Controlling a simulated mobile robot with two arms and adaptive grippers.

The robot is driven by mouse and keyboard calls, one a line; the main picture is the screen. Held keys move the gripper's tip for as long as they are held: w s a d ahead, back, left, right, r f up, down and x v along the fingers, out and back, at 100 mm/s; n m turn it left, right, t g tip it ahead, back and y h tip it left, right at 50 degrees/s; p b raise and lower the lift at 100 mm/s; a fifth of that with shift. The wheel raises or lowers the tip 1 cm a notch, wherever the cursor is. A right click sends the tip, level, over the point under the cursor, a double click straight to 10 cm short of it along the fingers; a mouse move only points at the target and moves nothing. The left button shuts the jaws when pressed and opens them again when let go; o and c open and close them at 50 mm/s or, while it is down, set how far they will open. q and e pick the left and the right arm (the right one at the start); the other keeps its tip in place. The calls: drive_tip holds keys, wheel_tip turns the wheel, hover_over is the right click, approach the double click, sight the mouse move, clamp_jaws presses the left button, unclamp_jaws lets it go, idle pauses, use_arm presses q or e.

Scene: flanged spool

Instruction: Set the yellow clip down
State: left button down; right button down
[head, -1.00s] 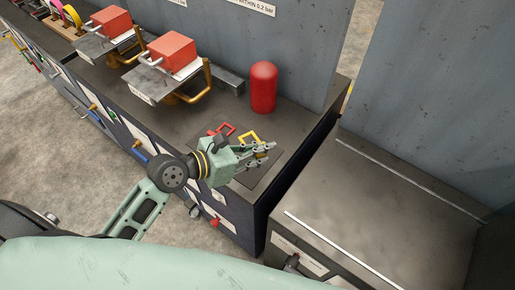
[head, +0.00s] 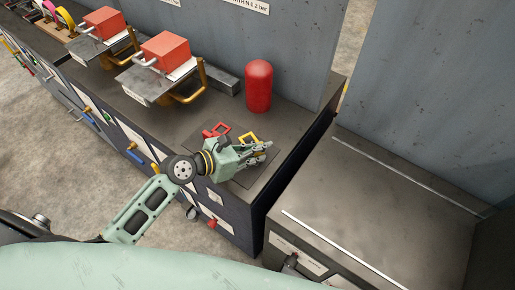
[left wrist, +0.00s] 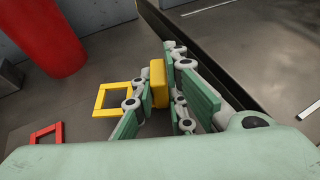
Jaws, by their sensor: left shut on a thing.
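The yellow clip (head: 247,138) is a square frame with a thick block at one end. In the left wrist view its block (left wrist: 158,84) sits between the fingers of my left gripper (left wrist: 157,100), with the frame sticking out to the left. My left gripper (head: 266,149) is shut on it, low over the dark mat (head: 262,170) at the counter's right end. I cannot tell whether the clip touches the surface. My right gripper is not in view.
A red clip (head: 216,130) lies left of the yellow one. A red cylinder (head: 258,86) stands behind, near the wall. Platforms with red blocks (head: 166,50) stand to the left. A lower, bare bench top (head: 380,210) is at the right.

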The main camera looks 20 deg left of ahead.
use_arm(q)
drive_tip(key=shift+f, duration=0.55)
drive_tip(key=c, duration=1.8)
unclamp_jaws()
drive_tip(key=shift+s+f, duration=0.1)
drive_tip(key=shift+o, duration=0.2)
drive_tip(key=shift+f, duration=0.1)
drive_tip(key=shift+r, duration=0.8)
drive_tip(key=b+v, duration=0.1)
drive_tip(key=v, duration=1)
drive_tip(key=shift+s+a+f, duration=0.1)
drive_tip(key=shift+s+a+r, duration=0.2)
drive_tip(key=shift+r, duration=0.05)
